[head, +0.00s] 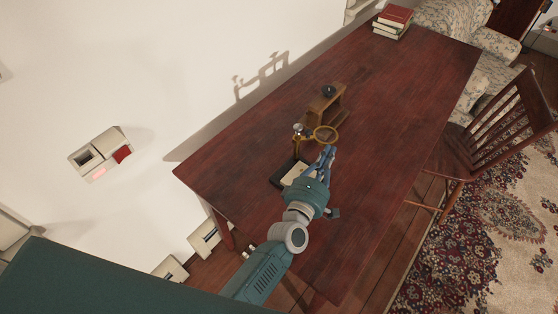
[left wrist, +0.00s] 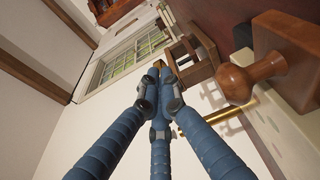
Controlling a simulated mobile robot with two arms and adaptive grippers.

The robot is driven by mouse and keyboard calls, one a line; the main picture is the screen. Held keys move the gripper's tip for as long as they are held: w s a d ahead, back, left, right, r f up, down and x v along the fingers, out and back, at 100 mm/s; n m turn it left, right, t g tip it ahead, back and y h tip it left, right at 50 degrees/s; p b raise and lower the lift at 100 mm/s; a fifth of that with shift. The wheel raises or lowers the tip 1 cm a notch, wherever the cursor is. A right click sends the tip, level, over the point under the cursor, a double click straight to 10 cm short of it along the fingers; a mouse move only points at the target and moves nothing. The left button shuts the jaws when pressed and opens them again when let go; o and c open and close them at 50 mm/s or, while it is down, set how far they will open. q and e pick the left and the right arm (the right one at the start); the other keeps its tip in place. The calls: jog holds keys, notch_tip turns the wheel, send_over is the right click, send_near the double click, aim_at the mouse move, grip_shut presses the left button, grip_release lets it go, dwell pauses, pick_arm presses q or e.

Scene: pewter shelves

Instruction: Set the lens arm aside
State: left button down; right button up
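The lens arm (head: 325,134) shows in the head view as a brass ring on a short arm, next to a small upright with a pale top (head: 298,129) above a dark base (head: 279,178). My left gripper (head: 328,152) is just on the near side of the ring; its fingers overlap the base in the picture. In the left wrist view its blue fingers (left wrist: 160,78) come together at their tips, with nothing clearly held between them. A brass rod (left wrist: 242,107) passes behind the right finger, and a turned wooden knob (left wrist: 245,80) is close on the right. My right gripper is out of view.
A small wooden stand (head: 325,104) with a dark round item on top (head: 329,91) is just beyond the ring. Books (head: 392,21) lie at the far end of the red-brown table (head: 400,90). The table's right half is bare. A wooden chair (head: 490,125) stands at its right edge.

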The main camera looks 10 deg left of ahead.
dwell(0.3)
pick_arm(q)
jog(key=shift+s, duration=0.2)
jog(key=v, duration=1.1)
jog(key=shift+s, duration=0.3)
jog(key=shift+a, duration=0.1)
